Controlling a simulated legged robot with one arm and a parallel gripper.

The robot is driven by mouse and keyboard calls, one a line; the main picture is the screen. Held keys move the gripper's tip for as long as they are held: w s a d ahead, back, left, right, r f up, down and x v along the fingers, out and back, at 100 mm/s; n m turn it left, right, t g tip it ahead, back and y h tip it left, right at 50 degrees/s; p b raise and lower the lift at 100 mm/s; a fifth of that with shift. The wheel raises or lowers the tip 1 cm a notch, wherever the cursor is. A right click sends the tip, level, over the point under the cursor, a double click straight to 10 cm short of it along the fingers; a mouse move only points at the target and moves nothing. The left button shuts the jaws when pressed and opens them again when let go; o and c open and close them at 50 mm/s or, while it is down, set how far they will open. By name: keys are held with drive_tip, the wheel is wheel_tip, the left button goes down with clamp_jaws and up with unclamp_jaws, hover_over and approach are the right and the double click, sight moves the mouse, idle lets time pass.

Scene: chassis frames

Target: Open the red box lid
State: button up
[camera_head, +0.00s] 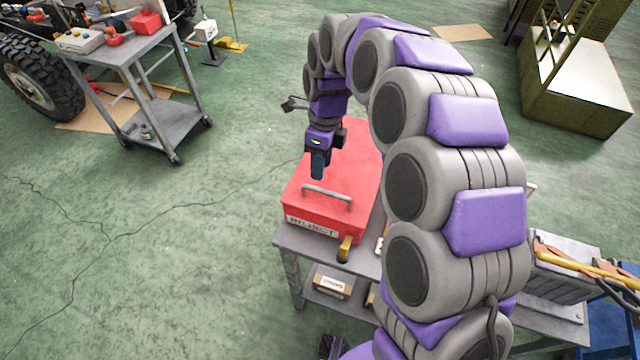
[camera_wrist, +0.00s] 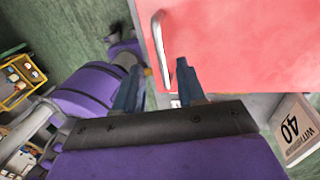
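The red box (camera_head: 359,172) sits on a grey cart, and its lid looks shut. A silver bar handle (camera_head: 327,195) is fixed on the lid near the front edge. My gripper (camera_head: 319,172) points down over the lid, just behind the handle in the head view. In the wrist view the two blue fingers of my gripper (camera_wrist: 160,82) are spread apart with nothing clamped. The handle (camera_wrist: 158,45) shows ahead, its near end between the fingertips in the picture; I cannot tell the depth gap. The red lid (camera_wrist: 240,45) fills the upper right there.
The grey cart (camera_head: 288,240) has a lower shelf with a small carton (camera_head: 332,283). A yellow-handled item (camera_head: 346,247) lies by the box's front corner. Another tool cart (camera_head: 125,55) stands at upper left. The green floor at left is clear.

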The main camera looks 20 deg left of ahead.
sight(324, 190)
drive_tip(key=f, duration=0.1)
drive_tip(key=d+f, duration=0.1)
drive_tip(key=f, duration=0.1)
drive_tip(key=s+f+b, duration=0.1)
drive_tip(key=f, duration=0.1)
drive_tip(key=shift+d, duration=0.2)
drive_tip(key=shift+d+f, duration=0.2)
drive_tip(key=shift+f, duration=0.05)
drive_tip(key=shift+s+a+f, duration=0.1)
drive_tip(key=shift+a+f, duration=0.05)
drive_tip(key=shift+f, duration=0.1)
drive_tip(key=shift+a+f, duration=0.1)
drive_tip(key=shift+a, duration=0.6)
drive_tip(key=shift+c, duration=1.3)
drive_tip(key=shift+d, duration=0.6)
drive_tip(key=c, duration=0.4)
clamp_jaws()
drive_tip(key=shift+a, duration=0.1)
